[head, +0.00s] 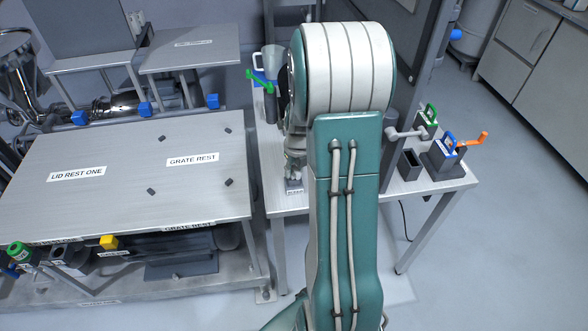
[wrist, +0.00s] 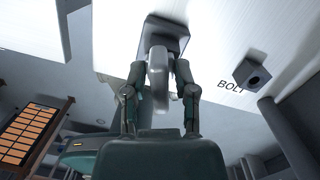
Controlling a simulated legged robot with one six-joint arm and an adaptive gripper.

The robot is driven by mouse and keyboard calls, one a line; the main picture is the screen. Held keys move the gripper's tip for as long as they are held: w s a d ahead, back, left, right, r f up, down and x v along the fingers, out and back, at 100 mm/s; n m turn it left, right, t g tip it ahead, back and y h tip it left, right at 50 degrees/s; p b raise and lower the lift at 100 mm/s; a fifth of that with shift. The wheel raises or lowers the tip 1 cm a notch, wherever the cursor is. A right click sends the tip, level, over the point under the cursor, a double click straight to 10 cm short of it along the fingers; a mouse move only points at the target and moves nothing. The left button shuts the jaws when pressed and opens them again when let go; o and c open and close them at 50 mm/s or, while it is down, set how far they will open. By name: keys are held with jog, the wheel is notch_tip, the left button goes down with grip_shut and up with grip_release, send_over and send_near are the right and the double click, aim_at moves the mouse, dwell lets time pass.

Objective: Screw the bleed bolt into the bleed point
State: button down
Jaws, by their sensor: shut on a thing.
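My gripper (wrist: 160,72) is shut on a pale grey, rounded piece (wrist: 157,62). That piece stands against a dark square block (wrist: 168,28) in the wrist view. I cannot tell whether it is the bleed bolt, or whether it is seated in the block. A smaller dark block (wrist: 252,74) with a hole is apart to the right, beside the lettering "BOLT". In the head view my gripper (head: 293,172) points down just above a small labelled block (head: 294,186) on the narrow table. My arm hides much of that table. I cannot make out the bleed point.
The narrow table (head: 455,182) carries a dark open box (head: 410,164), a blue-handled block (head: 446,150), an orange crank (head: 472,141) and a green-handled piece (head: 428,116). A white jug (head: 273,60) stands behind. The broad metal top (head: 110,165) at left is mostly clear.

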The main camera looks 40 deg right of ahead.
jog(key=shift+s+f+m, duration=0.1)
jog(key=shift+m, duration=1)
jog(key=shift+c, duration=1.7)
grip_release()
notch_tip(320, 180, up, 12)
jog(key=s, duration=0.1)
jog(key=shift+d, duration=0.15)
jog(key=shift+f, duration=0.15)
jog(key=shift+c, duration=0.3)
